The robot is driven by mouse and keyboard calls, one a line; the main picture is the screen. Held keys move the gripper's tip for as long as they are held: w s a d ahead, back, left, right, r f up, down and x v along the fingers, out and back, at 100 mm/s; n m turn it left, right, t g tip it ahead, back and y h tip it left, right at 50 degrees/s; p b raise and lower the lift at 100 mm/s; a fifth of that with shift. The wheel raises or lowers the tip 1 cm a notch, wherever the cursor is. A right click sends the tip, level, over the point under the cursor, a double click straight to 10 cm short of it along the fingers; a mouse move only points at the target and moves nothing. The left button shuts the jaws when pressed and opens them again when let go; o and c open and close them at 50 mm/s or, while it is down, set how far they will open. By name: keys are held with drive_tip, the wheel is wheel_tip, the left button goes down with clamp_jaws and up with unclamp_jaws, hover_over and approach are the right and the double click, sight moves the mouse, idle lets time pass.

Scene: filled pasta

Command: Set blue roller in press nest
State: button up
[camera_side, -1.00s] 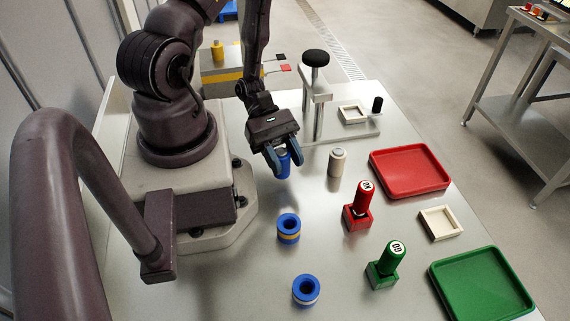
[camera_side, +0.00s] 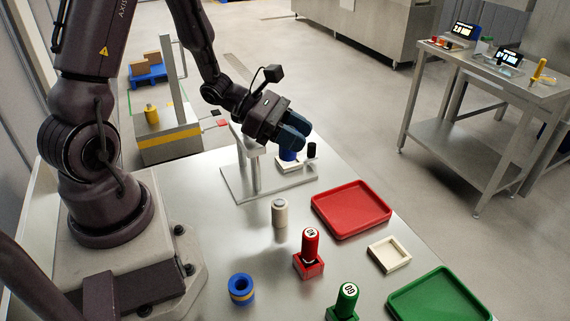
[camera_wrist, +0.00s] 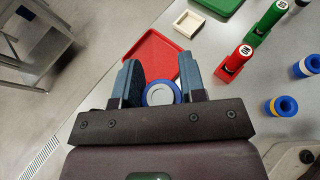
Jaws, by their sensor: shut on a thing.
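My gripper (camera_side: 293,140) is shut on the blue roller (camera_side: 288,155). In the side view the roller's lower part shows below the fingers, at the pale square press nest (camera_side: 285,168). I cannot tell whether it touches the nest floor or is just above it. In the wrist view the roller's round blue rim and pale end (camera_wrist: 160,94) show between the two fingers.
A black handle (camera_side: 311,150) stands right beside the nest. A cream roller (camera_side: 279,213), red stamp (camera_side: 309,250), green stamp (camera_side: 345,301), blue-yellow ring (camera_side: 241,289), red tray (camera_side: 350,208), white square tray (camera_side: 389,254) and green tray (camera_side: 440,297) are nearer.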

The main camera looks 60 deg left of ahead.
drive_tip(key=w+d+r+n+t+y, duration=0.35)
drive_tip(key=w+r, duration=0.45)
drive_tip(key=r, duration=0.4)
drive_tip(key=s+d+f+m+g+h, duration=0.3)
drive_tip(key=d+f+m+g+h, duration=0.2)
drive_tip(key=f+m+g+h, duration=0.65)
drive_tip(key=s+a+f+m+g+y, duration=0.2)
drive_tip(key=m+g+y, duration=0.3)
drive_tip(key=m+g, duration=0.1)
drive_tip(key=s+a+f+m+g+y, duration=0.2)
drive_tip(key=a+m+g+y, duration=0.1)
drive_tip(key=m+g+y, duration=0.3)
drive_tip(key=w+a+m+t+y, duration=0.2)
drive_tip(key=a+m+t+y, duration=0.1)
drive_tip(key=a+m+y, duration=0.75)
drive_tip(key=w+a+m+t+y, duration=0.2)
drive_tip(key=a+m+t+y, duration=0.2)
drive_tip(key=a+m+y, duration=0.65)
drive_tip(key=shift+m+h, duration=0.6)
drive_tip(key=shift+h, duration=0.3)
drive_tip(key=f, duration=0.6)
drive_tip(key=d+f, duration=0.1)
drive_tip(key=f, duration=0.2)
drive_tip(key=shift+w+d+f, duration=0.1)
drive_tip(key=shift+w+f, duration=0.05)
drive_tip(key=shift+f, duration=0.25)
